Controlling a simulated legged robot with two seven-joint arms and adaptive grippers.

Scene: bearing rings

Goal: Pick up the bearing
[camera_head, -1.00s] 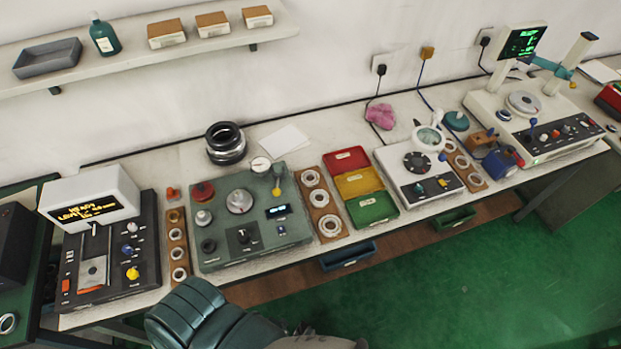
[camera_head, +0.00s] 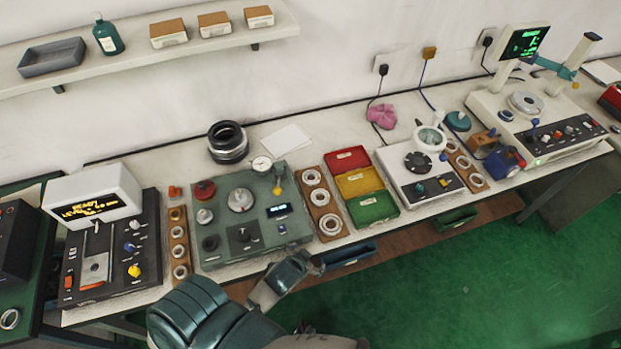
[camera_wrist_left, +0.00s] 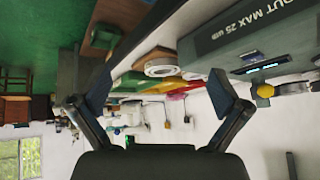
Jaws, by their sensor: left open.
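Bearing rings lie on a wooden rack at the middle of the bench: a near ring (camera_head: 330,224), a middle ring (camera_head: 319,197) and a far ring (camera_head: 311,177). More rings sit on a left rack (camera_head: 179,252) and a right rack (camera_head: 468,165). Which bearing is meant cannot be told. My left gripper (camera_head: 308,264) is in front of the bench edge, below the near ring and apart from it. In the left wrist view the gripper (camera_wrist_left: 160,95) has its fingers wide apart with nothing between them, and a pale ring (camera_wrist_left: 160,65) shows beyond them. My right gripper is not in view.
A green-grey test device (camera_head: 250,215) stands left of the middle rack. Red, yellow and green bins (camera_head: 372,207) stand right of it. Black rings (camera_head: 227,142) are stacked behind. The green floor in front is clear.

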